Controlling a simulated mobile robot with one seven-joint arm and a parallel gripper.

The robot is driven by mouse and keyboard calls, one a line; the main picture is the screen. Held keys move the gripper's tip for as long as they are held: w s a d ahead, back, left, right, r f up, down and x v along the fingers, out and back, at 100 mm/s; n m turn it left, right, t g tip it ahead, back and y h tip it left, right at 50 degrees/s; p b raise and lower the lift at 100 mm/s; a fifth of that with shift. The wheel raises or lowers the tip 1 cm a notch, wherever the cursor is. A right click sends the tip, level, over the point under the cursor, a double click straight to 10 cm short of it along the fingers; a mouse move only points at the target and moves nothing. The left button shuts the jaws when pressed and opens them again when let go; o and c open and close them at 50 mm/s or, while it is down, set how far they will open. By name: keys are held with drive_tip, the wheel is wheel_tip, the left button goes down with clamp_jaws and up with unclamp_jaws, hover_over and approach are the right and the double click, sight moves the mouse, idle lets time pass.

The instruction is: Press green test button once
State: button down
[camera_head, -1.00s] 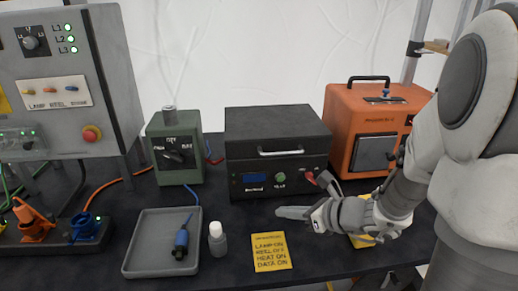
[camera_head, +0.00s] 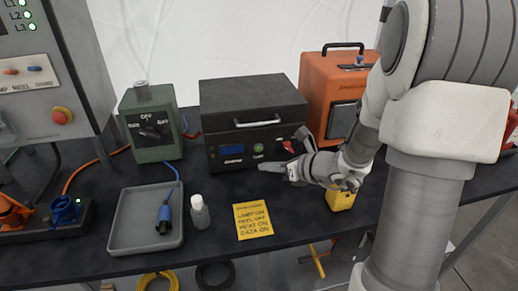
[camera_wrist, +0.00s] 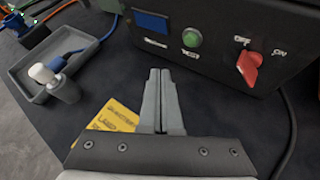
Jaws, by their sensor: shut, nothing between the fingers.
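The green test button (camera_head: 258,148) is on the front face of the black box (camera_head: 222,127), between a small blue display and a red switch. It also shows in the wrist view (camera_wrist: 192,38), with a label under it. My gripper (camera_head: 262,167) is shut and empty, just in front of the box and below the button, pointing left in the head view. In the wrist view its closed fingers (camera_wrist: 160,72) point toward the box front, a little left of and below the button. A gap shows between the fingertips and the button.
The red switch (camera_wrist: 249,66) is right of the button. A yellow note (camera_head: 253,220), a small bottle (camera_head: 200,212) and a grey tray (camera_head: 118,232) lie on the dark table. A green box (camera_head: 150,130) and an orange box (camera_head: 322,90) flank the black box.

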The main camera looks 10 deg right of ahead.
drive_tip(key=shift+w, duration=2.2)
drive_tip(key=shift+w, duration=0.15)
drive_tip(key=shift+w, duration=0.25)
drive_tip(key=shift+w, duration=0.45)
idle(0.9)
drive_tip(key=shift+s, duration=0.85)
drive_tip(key=shift+s+b, duration=0.45)
drive_tip(key=shift+s, duration=2.05)
